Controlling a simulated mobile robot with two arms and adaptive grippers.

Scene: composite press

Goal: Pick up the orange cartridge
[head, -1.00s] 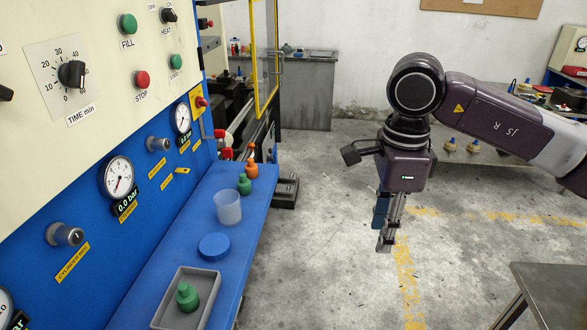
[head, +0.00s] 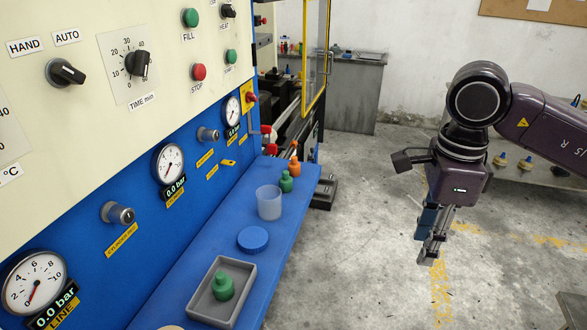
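The orange cartridge (head: 294,165) stands upright near the far end of the blue shelf (head: 262,282), just behind a green cartridge (head: 286,182). My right gripper (head: 428,252) hangs pointing down over the open floor, to the right of the shelf and well apart from the cartridge. Nothing shows between its fingers; they appear close together, but the angle hides whether there is a gap. My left gripper is not in view.
A clear cup (head: 269,203), a blue lid (head: 253,239) and a grey tray (head: 245,292) holding a green cartridge (head: 222,286) line the shelf. The press panel (head: 75,150) rises on the left. A yellow-framed guard (head: 314,60) stands beyond.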

